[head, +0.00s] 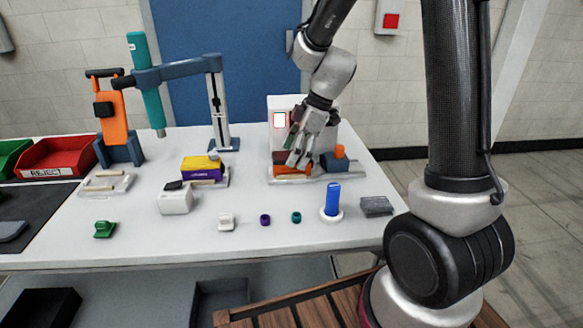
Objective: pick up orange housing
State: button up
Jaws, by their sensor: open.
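An orange housing (293,171) sits low on a light grey pallet fixture (325,179) at the right-hand back of the white table. My gripper (298,160) is open and reaches down from above, with its fingers right at the housing. The fingers cover part of the housing, and I cannot tell whether they touch it.
A white box (330,130) with a small screen stands close behind my gripper. A purple and yellow block (202,170) sits on a fixture to the left. A blue cylinder (332,200) stands in front. A red REJECT bin (62,152) is far left.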

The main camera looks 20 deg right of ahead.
jog(key=shift+a+f, duration=0.2)
jog(key=shift+f, duration=0.4)
jog(key=c, duration=1.2)
jog(key=shift+c, duration=0.3)
jog(key=shift+w+r, duration=0.1)
jog(key=shift+r, duration=0.05)
